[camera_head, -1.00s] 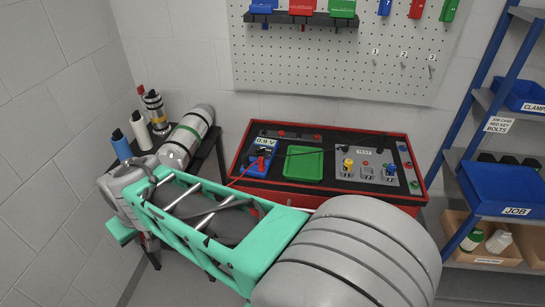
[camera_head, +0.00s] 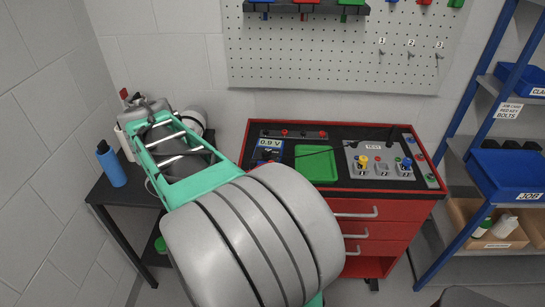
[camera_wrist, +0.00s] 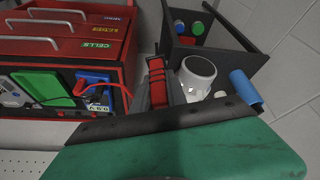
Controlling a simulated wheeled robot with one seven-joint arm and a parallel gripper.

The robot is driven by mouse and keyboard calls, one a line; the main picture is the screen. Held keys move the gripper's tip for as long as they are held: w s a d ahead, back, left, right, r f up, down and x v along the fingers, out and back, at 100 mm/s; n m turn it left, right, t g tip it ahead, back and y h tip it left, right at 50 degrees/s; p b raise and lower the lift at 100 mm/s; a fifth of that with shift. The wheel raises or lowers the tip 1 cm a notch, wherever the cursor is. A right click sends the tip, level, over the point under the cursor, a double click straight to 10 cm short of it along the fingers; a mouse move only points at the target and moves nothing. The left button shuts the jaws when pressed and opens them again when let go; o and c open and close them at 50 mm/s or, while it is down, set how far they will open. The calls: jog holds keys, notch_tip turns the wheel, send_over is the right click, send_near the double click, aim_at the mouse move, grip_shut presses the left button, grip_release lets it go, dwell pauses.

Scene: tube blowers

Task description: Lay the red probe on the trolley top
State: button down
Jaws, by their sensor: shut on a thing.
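The red probe (camera_wrist: 157,70) shows as a red piece between the dark fingers of my gripper (camera_wrist: 158,63) in the wrist view. My gripper is shut on it, and the fingers hide part of it. The trolley top (camera_head: 336,163) is black with a red rim and stands right of my gripper. In the wrist view the trolley (camera_wrist: 60,48) is at the left. A red lead (camera_wrist: 108,82) runs from the blue meter (camera_wrist: 92,84) on it towards my gripper.
A dark side table (camera_head: 110,195) at the left holds a blue bottle (camera_head: 111,165), a white cylinder (camera_head: 125,143) and a grey cylinder (camera_head: 190,122). A green tray (camera_head: 316,163) and a grey test panel (camera_head: 380,165) take up much of the trolley top. A blue rack (camera_head: 455,130) stands right.

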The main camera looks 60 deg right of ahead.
jog(key=s+d+m+g+h+b, duration=0.1)
jog(key=s+d+m+g+b, duration=0.35)
jog(key=s+d+m, duration=1.3)
jog(key=w+d+f+n+p, duration=0.1)
jog(key=d+f, duration=0.2)
jog(key=d, duration=0.3)
jog(key=w+d+f+n+p, duration=0.1)
jog(key=d+f+n, duration=0.1)
jog(key=d, duration=0.3)
jog(key=w+d+f+n+p, duration=0.1)
jog(key=d+f, duration=0.4)
jog(key=d, duration=0.1)
jog(key=shift+w+d+f+n, duration=0.1)
jog(key=shift+w+d+n, duration=0.15)
jog(key=shift+w+d, duration=0.1)
notch_tip(320, 180, down, 3)
jog(key=shift+w+d+f+p, duration=0.1)
jog(key=shift+f+p, duration=0.1)
jog(key=shift+p, duration=0.3)
jog(key=shift+f, duration=0.15)
jog(key=shift+f+b, duration=0.15)
jog(key=shift+b, duration=0.15)
jog(key=c, duration=1.3)
grip_release()
jog(key=shift+c, duration=0.2)
